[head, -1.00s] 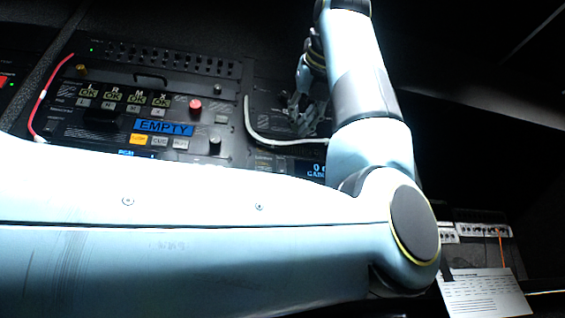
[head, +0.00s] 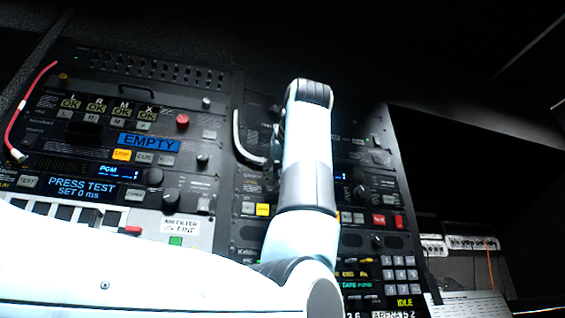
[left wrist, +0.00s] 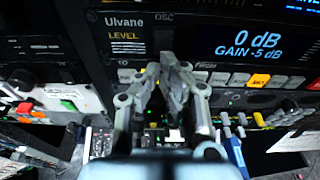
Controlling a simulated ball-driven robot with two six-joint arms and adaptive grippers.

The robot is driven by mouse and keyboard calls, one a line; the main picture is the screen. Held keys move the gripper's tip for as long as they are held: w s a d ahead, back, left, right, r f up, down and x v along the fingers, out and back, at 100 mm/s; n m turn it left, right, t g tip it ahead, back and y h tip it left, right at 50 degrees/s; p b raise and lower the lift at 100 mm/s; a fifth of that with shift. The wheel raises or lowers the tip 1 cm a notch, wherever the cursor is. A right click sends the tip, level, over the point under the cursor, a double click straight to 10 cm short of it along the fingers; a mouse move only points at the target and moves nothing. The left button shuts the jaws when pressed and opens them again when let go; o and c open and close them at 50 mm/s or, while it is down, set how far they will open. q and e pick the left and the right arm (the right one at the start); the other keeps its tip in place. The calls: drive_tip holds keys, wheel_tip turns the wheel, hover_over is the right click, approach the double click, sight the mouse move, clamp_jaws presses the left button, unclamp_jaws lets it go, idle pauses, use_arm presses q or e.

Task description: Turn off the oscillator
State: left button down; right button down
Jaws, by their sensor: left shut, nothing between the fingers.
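The oscillator panel (left wrist: 125,38), marked "Ulvane OSC" and "LEVEL", fills the upper left of the left wrist view. Beside it is a blue-lit display (left wrist: 250,38) reading "0 dB" and "GAIN -5 dB". A row of small keys (left wrist: 220,78) runs below, with one lit yellow (left wrist: 259,80). My left gripper (left wrist: 172,66) is shut and empty, its fingertips in front of the panel's lower edge, over the left part of the key row. I cannot tell whether they touch it. In the head view my left arm hides most of this panel. My right gripper is not in view.
A neighbouring panel at left carries an "EMPTY" display (head: 149,142), a red knob (head: 182,121) and a red cable (head: 28,108). A pale curved cable (head: 243,140) hangs beside my arm. A keypad (head: 399,272) and a paper sheet (head: 462,305) are at lower right.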

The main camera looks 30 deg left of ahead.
use_arm(q)
drive_tip(key=shift+w+a+r+p, duration=0.2)
drive_tip(key=shift+w+a+p, duration=0.15)
drive_tip(key=shift+w+a, duration=0.4)
drive_tip(key=shift+a, duration=0.15)
drive_tip(key=shift+w+a+r+p, duration=0.15)
drive_tip(key=shift+w+a+p, duration=0.1)
drive_tip(key=shift+p, duration=0.1)
drive_tip(key=shift+d, duration=0.1)
